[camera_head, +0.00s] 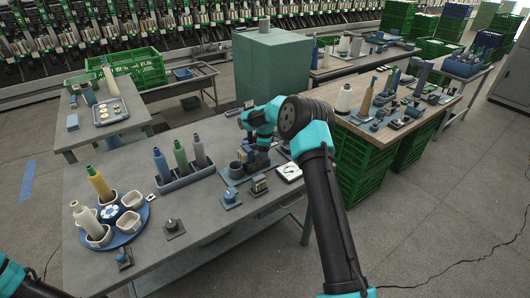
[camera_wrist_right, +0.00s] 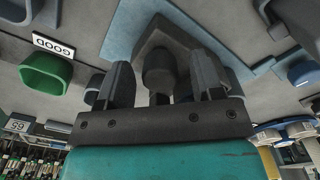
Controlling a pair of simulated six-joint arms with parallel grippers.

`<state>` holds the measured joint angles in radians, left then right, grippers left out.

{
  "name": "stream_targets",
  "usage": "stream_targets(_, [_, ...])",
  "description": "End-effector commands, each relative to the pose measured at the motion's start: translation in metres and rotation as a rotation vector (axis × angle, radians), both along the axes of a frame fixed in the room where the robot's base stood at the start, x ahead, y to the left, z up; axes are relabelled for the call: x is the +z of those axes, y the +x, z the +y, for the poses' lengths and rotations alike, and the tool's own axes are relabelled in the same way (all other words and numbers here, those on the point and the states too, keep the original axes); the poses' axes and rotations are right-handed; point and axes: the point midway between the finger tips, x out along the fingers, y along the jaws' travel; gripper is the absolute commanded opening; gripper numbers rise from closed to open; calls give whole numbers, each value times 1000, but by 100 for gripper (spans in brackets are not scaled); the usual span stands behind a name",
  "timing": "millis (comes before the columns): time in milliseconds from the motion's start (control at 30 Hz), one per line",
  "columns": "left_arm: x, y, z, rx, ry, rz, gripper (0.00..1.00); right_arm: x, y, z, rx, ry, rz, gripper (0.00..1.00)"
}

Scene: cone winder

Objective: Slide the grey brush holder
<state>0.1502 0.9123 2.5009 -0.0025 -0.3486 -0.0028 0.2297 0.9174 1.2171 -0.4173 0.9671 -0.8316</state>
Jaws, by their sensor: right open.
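My right gripper (camera_head: 257,158) is over the blue plate (camera_head: 234,180) near the right part of the grey table. In the right wrist view its two dark fingers (camera_wrist_right: 163,80) are apart, one on each side of a dark grey rounded knob (camera_wrist_right: 158,66). The knob stands on a grey angular block (camera_wrist_right: 180,38), which appears to be the grey brush holder, on a blue plate. I cannot tell whether the fingers touch the knob. In the head view my right arm and gripper hide most of the block. My left gripper is out of view.
A rack of bottles (camera_head: 186,177) and a blue round tray (camera_head: 135,234) stand farther left. A white dial (camera_head: 289,172) lies to the right. Green crates (camera_head: 360,170) stand beyond the right edge.

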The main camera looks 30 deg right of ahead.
Motion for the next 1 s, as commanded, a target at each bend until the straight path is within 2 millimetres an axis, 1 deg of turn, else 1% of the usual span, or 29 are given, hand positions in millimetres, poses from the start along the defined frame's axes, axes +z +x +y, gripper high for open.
stream_targets(100, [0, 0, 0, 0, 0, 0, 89, -3, 0, 0, 0, 0, 0, 61])
stream_targets(333, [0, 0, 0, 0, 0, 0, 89, -3, 0, 0, 0, 0, 0, 60])
stream_targets(900, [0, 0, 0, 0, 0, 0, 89, -3, 0, 0, 0, 0, 0, 5])
stream_targets(967, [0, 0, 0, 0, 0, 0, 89, -3, 0, 0, 0, 0, 0, 0])
stream_targets(1000, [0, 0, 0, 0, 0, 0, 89, -3, 0, 0, 0, 0, 0, 0])
